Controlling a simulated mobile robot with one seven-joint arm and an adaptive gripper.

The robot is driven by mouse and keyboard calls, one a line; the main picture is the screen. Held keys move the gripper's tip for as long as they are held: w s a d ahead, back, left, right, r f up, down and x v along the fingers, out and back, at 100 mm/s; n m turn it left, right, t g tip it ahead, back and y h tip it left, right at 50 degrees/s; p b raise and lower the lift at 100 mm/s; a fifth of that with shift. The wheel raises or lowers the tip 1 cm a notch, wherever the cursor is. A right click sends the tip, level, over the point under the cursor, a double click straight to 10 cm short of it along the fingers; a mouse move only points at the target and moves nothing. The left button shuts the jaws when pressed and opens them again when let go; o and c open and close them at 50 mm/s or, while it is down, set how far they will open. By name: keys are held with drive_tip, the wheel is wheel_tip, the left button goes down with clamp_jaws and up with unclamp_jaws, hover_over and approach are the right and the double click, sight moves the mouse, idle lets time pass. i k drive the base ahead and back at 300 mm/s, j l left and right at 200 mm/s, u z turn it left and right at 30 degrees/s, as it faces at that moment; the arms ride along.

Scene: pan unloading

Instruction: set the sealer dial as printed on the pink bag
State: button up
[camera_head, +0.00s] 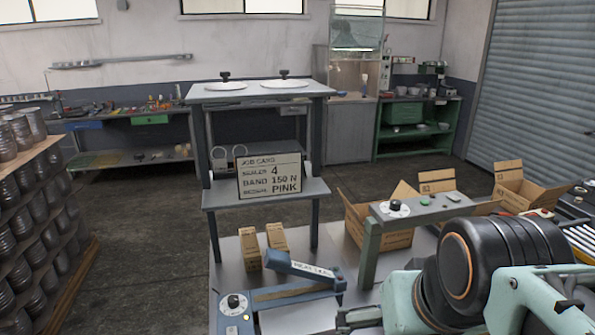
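The blue heat sealer (300,291) stands at the front left of the near bench, with its lever arm raised at an angle. Its round dial (233,303) is white with a dark knob; the setting is too small to read. I see no pink bag. My arm (480,265) fills the lower right. What appears to be my gripper (358,318) shows partly at the bottom edge, right of the sealer; its fingers are not clear.
Two small brown boxes (250,249) stand behind the sealer. A second dial (395,207) sits on a grey stand (425,209) to the right. Open cartons (524,187) stand behind my arm. Stacked cans (20,215) are at the left; the floor between is clear.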

sight(233, 300)
drive_tip(key=u, duration=1)
